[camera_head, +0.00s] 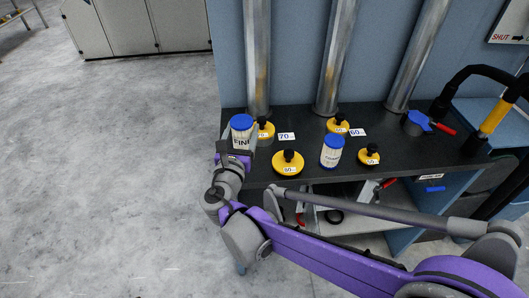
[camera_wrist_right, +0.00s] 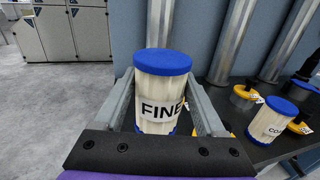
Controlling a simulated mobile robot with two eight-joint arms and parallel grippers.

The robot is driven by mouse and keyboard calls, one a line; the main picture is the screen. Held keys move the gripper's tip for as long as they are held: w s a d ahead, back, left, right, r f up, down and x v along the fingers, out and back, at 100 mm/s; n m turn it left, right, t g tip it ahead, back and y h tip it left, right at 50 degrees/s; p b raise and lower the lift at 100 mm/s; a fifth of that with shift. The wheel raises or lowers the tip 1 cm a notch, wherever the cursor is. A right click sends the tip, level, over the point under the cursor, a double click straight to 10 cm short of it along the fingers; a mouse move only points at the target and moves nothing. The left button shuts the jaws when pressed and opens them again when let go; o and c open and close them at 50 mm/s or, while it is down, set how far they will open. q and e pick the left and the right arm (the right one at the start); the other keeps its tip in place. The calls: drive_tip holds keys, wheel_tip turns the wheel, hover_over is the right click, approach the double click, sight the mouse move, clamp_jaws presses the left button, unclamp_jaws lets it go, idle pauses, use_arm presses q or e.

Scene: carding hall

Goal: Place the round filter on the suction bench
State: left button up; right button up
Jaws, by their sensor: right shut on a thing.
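A white round filter with blue ends, marked FINE (camera_head: 242,136), is in my right gripper (camera_head: 234,155) at the left end of the dark bench top (camera_head: 450,151). In the right wrist view the filter (camera_wrist_right: 163,88) stands upright between the two grey fingers of the gripper (camera_wrist_right: 166,112), which are shut on its sides. The head view does not clearly show its height over the bench edge. A second blue-capped filter (camera_head: 331,151) stands upright on the bench; its label (camera_wrist_right: 268,124) starts with CO. My left gripper is not in view.
Several yellow discs with black knobs, one in front (camera_head: 288,163), sit on the bench beside number cards (camera_head: 286,136). Grey pipes (camera_head: 330,60) rise behind them. A blue tool with a red handle (camera_head: 417,122) lies at the right. A shelf is below; open floor is left.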

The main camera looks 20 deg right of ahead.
wheel_tip(320, 180, down, 9)
drive_tip(key=shift+w+r+b, duration=0.1)
drive_tip(key=shift+r+b, duration=0.1)
drive_tip(key=shift+b, duration=0.55)
drive_tip(key=shift+f, duration=0.2)
drive_tip(key=o, duration=1.4)
drive_tip(key=shift+r, duration=0.1)
